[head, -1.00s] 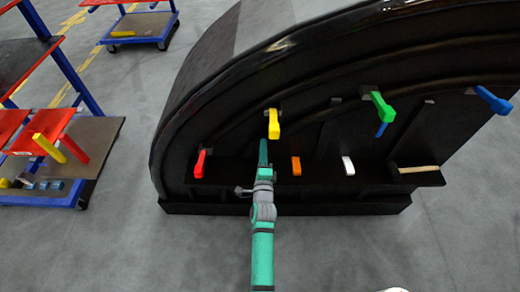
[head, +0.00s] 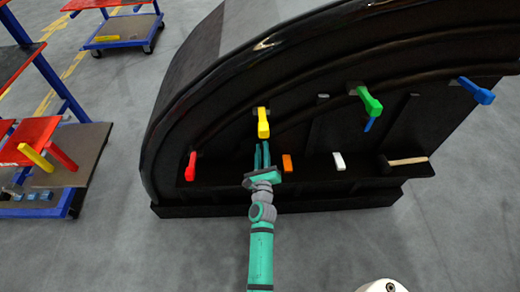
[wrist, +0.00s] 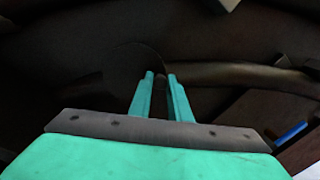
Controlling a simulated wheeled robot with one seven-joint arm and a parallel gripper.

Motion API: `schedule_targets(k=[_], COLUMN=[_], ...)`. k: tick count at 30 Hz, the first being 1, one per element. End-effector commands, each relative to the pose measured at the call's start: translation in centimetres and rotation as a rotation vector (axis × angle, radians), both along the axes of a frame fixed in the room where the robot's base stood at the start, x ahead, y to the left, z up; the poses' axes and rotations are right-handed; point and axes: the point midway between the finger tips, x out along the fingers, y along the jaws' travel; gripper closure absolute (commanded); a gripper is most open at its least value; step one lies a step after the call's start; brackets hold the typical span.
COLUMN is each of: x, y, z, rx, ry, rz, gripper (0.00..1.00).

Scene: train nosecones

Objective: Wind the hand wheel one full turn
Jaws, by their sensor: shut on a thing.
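My gripper (head: 262,150) reaches up to the black curved nosecone (head: 215,130), just below the yellow handle. In the wrist view its two teal fingers (wrist: 161,77) stand a little apart, closed on a small dark knob (wrist: 160,84). A faint dark round disc (wrist: 135,65), which looks like the hand wheel, lies behind and left of the fingertips. The wheel is black on black, so its rim and turn angle are hard to make out. In the head view I cannot pick the wheel out.
Yellow (head: 263,124), red (head: 191,167), green (head: 369,102) and blue (head: 477,91) handles stick out of the nosecone. Orange (head: 287,163) and white (head: 339,161) blocks and a hammer (head: 405,161) are along its ledge. A blue-framed cart (head: 70,160) stands left. Grey floor is clear between.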

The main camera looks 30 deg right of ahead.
Motion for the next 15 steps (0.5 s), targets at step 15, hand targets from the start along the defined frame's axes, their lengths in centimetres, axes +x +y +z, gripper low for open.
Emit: schedule_targets(k=[15], x=[-0.5], y=[-0.8], z=[-1.7], rx=[0.358], ry=[-0.218], rz=[-0.003], gripper=[1.00])
